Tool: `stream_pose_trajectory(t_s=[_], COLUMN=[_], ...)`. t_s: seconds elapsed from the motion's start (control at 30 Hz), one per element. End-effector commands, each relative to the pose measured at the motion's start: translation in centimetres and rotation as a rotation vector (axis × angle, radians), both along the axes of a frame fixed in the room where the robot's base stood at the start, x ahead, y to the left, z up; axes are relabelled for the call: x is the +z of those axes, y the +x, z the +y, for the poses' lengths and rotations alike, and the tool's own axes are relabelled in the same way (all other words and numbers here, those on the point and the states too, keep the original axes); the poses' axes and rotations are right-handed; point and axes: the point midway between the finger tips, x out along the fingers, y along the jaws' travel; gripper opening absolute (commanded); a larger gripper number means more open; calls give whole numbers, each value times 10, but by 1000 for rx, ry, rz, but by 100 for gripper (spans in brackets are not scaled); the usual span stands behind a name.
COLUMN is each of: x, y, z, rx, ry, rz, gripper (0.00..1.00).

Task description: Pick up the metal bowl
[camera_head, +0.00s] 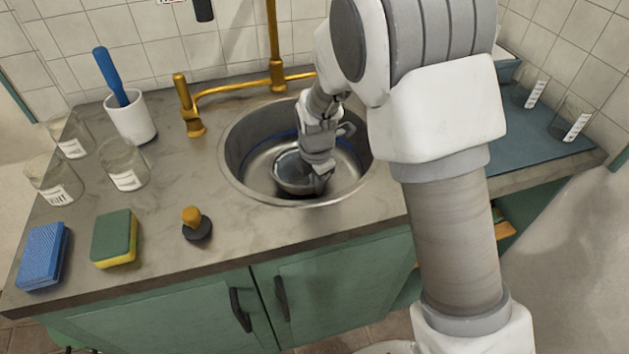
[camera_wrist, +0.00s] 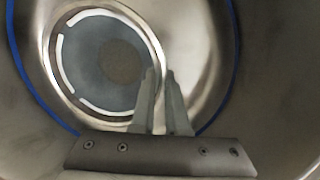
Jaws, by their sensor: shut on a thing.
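The metal bowl (camera_head: 289,172) is inside the round steel sink (camera_head: 233,160) in the head view. In the wrist view the bowl (camera_wrist: 100,62) shows from above, with a shiny rim and a grey round bottom. My gripper (camera_head: 319,184) reaches down into the sink at the bowl's right side. In the wrist view my gripper's fingers (camera_wrist: 160,74) are close together, shut on the bowl's right rim. Part of the bowl is hidden by my gripper. I cannot tell whether the bowl touches the sink bottom.
A brass tap (camera_head: 275,70) stands behind the sink. A black stopper (camera_head: 197,227) with a yellow knob, a green-yellow sponge (camera_head: 115,240), a blue sponge (camera_head: 42,256), glass jars (camera_head: 123,165) and a white cup (camera_head: 132,119) with a blue-handled tool are on the left counter.

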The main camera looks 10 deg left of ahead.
Motion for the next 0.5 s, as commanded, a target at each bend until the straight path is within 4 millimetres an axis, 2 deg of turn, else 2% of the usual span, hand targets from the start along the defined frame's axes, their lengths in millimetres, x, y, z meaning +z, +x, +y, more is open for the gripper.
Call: stream_pose_trajectory(t_s=[0.5], x=[45], y=[2], z=[1], rx=[-1], ry=[5], rz=[-7], gripper=[0])
